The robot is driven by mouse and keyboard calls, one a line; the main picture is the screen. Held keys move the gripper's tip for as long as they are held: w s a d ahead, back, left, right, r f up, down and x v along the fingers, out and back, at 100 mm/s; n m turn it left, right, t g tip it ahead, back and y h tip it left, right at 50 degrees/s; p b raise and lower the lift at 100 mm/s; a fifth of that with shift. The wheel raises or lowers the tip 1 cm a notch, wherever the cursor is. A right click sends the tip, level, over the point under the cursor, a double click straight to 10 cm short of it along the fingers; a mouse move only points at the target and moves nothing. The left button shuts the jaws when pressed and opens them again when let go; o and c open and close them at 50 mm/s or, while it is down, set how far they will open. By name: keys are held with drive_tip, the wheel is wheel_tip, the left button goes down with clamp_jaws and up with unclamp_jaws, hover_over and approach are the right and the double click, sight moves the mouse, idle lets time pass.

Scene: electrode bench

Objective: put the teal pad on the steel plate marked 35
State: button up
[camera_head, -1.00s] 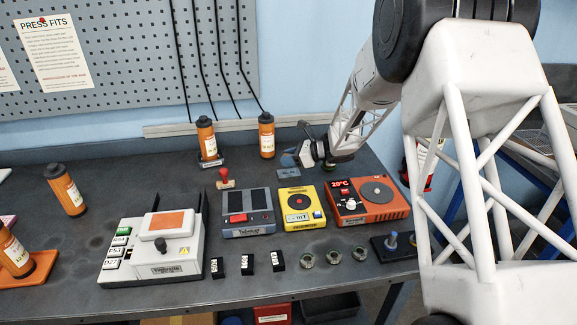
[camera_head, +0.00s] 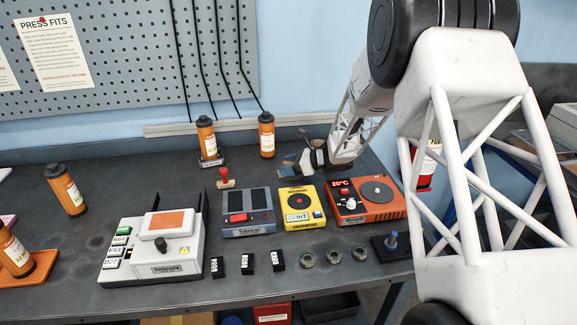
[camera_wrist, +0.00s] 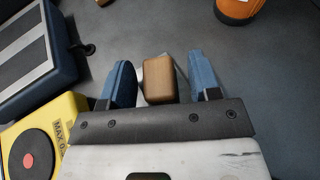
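My gripper (camera_head: 292,164) is low over the back of the bench, behind the yellow device. In the wrist view its two blue fingers (camera_wrist: 163,72) stand apart, with a gap on each side of a tan, wood-like block (camera_wrist: 159,84) between them. A light grey plate edge (camera_wrist: 182,60) shows beside and under the block. I cannot read a number on it, and my gripper covers this spot in the head view. I cannot make out a teal surface; any teal face under the block is hidden.
Orange-bodied bottles (camera_head: 266,137) stand behind and left of my gripper. The yellow device (camera_head: 303,222), blue-grey device (camera_head: 248,228) and orange hotplate (camera_head: 365,212) stand in front. A red-handled stamp (camera_head: 225,179) is to the left. Bare bench lies between the stamp and my gripper.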

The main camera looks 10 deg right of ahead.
drive_tip(key=shift+r, duration=0.1)
drive_tip(key=shift+r, duration=0.1)
drive_tip(key=v, duration=1.2)
idle(0.6)
